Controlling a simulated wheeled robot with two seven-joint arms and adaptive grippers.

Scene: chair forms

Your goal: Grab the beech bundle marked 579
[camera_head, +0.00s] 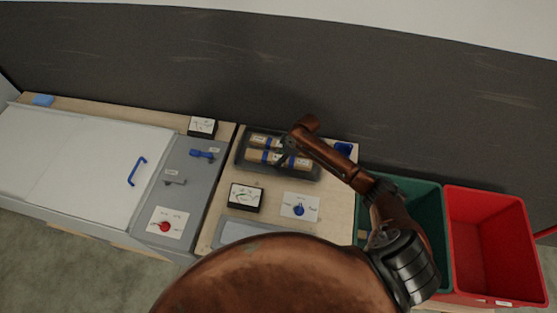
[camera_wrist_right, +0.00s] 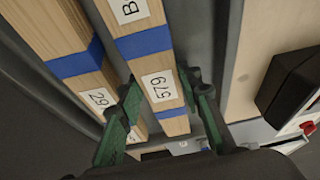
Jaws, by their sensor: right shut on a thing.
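The beech bundle marked 579 (camera_wrist_right: 150,62) shows in the wrist view as a long pale wooden piece with blue bands and a white 579 label. My right gripper (camera_wrist_right: 165,97), with green inner pads, has its fingers on either side of this bundle and is shut on it. In the head view my right gripper (camera_head: 285,152) is at the dark tray (camera_head: 246,167) of bundles, and the arm covers part of them. Another bundle (camera_wrist_right: 85,80) with a blue band and a partly hidden label lies alongside on the left. My left gripper is not in view.
A green bin (camera_head: 432,205) and a red bin (camera_head: 490,225) stand on the right. A meter (camera_head: 245,198) and a blue knob panel (camera_head: 300,207) are in front of the tray. A white lid with a blue handle (camera_head: 137,171) lies on the left.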

